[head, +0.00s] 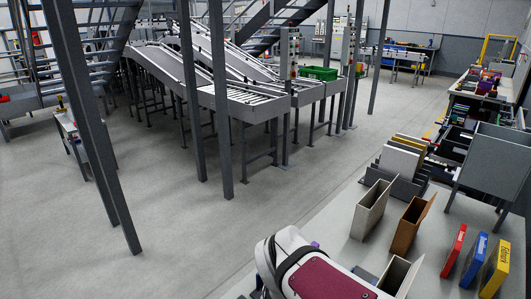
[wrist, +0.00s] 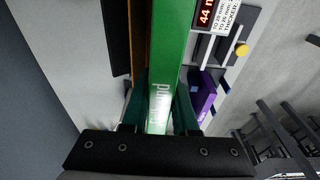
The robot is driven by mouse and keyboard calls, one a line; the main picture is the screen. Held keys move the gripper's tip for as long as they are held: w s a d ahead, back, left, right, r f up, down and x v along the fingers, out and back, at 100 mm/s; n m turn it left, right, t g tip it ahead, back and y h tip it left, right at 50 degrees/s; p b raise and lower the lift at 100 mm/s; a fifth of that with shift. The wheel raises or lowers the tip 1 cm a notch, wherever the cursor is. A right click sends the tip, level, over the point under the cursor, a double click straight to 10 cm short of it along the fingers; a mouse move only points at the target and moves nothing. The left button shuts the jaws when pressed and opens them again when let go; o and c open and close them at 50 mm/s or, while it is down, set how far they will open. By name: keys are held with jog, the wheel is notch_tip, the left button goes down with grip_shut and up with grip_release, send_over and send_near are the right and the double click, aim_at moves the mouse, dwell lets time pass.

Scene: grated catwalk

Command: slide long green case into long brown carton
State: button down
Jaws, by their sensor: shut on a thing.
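In the wrist view my gripper (wrist: 160,110) is shut on a long green case (wrist: 172,50) with pale lettering, one finger on each side. The case runs from between the fingers past the top edge of the picture. A brown strip (wrist: 138,45) lies along its left side; I cannot tell what it belongs to or whether they touch. In the head view a brown carton (head: 404,232) stands upright with an open top and raised flap. My gripper and the green case are not visible there; my white and maroon arm covers the lower middle.
A beige open carton (head: 366,214) stands left of the brown one, and another open carton (head: 393,276) is nearer. Red (head: 453,250), blue (head: 474,260) and yellow (head: 495,270) cases stand at right. A purple item (wrist: 206,95) and a display (wrist: 207,14) are close right of the green case.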

jog(key=shift+f, duration=2.9)
jog(key=c, duration=0.6)
grip_release()
jog(key=shift+s, duration=0.1)
notch_tip(320, 180, up, 7)
